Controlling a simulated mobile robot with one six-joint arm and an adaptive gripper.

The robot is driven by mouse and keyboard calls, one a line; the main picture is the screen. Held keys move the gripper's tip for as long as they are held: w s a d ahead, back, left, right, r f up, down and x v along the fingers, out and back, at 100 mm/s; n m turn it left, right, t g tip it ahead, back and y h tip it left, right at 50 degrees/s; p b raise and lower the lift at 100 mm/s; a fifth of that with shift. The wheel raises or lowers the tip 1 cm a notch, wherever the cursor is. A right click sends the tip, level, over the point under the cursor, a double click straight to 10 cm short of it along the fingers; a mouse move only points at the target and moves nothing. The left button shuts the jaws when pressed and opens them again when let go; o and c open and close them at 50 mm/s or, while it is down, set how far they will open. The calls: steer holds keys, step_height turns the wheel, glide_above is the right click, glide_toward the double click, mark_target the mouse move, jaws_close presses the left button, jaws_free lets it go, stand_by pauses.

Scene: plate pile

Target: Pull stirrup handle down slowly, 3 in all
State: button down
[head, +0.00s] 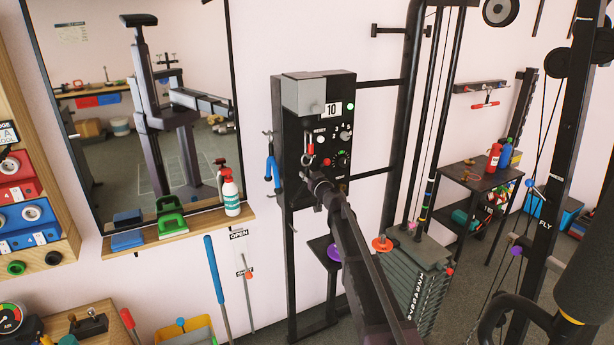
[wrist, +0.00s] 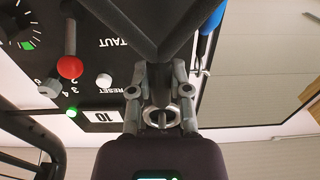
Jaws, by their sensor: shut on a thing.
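My gripper (head: 317,178) is at the front of the black control box (head: 290,110), below its "10" display. In the wrist view my gripper (wrist: 165,70) has its fingers closed on a dark V-shaped piece (wrist: 160,35), which looks like the stirrup handle. Its two arms spread away from the fingers, and its far part is cut off by the frame edge. In the head view my gripper and arm hide the held piece, so I cannot tell its shape there. The display (wrist: 102,117) also shows 10 in the wrist view.
The box carries a red-knobbed lever (wrist: 70,67), a white reset button (wrist: 104,80) and a lit green lamp (head: 351,106). A weight stack (head: 425,275) stands to the right. A shelf with a spray bottle (head: 229,192) is left.

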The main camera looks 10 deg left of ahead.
steer(key=shift+r, duration=0.1)
steer(key=shift+c, duration=2.4)
jaws_free()
steer(key=shift+w, duration=0.1)
steer(key=v, duration=1.2)
